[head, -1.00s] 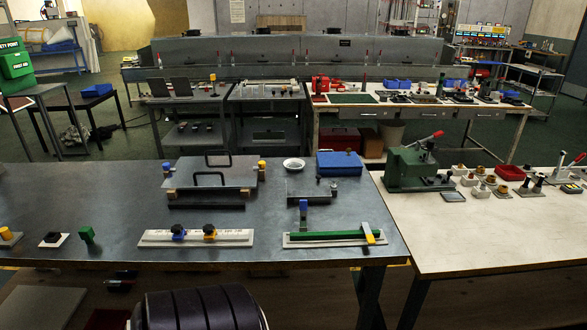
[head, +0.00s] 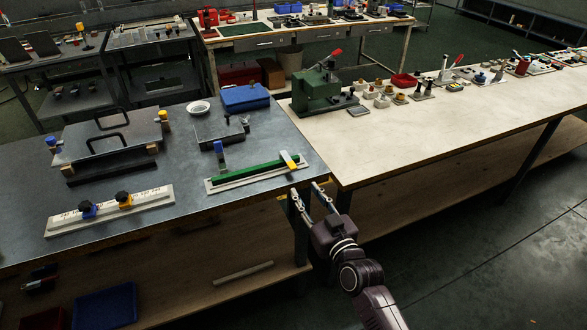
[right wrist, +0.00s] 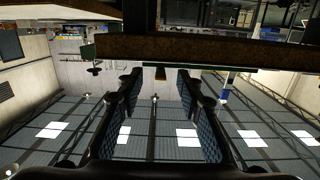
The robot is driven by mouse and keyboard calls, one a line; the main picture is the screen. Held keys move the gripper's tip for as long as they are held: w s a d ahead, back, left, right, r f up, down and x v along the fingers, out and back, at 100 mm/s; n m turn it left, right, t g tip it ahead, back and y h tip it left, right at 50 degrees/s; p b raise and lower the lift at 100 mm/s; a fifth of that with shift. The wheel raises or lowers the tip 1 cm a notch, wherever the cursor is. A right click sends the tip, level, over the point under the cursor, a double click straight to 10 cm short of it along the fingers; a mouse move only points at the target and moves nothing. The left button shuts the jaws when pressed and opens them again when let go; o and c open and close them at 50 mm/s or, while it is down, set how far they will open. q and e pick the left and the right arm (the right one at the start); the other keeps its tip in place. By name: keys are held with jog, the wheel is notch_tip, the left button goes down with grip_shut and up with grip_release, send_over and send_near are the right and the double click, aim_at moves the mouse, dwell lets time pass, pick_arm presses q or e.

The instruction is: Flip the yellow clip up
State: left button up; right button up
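The yellow clip (head: 289,159) lies across the right end of a green bar (head: 258,170). The bar sits on a white base strip (head: 232,184) near the right front corner of the dark metal table. My right gripper (head: 306,190) is open and empty, just in front of the table edge and close to the clip, not touching it as far as I can see. My left gripper is not in view.
A blue clip (head: 219,149) stands behind the green bar. A strip with blue and yellow knobs (head: 110,210) lies to the left. The white table (head: 400,140), with a green press (head: 325,88), adjoins on the right. The table edge is close to my right gripper.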

aim_at(295, 169)
jog(key=shift+t, duration=0.3)
jog(key=w+a+r, duration=0.1)
jog(key=w, duration=0.4)
jog(key=w+a+r, duration=0.1)
jog(key=w, duration=0.1)
jog(key=shift+w+a+r, duration=0.3)
jog(key=shift+w+a, duration=0.05)
jog(key=shift+w, duration=0.05)
grip_shut()
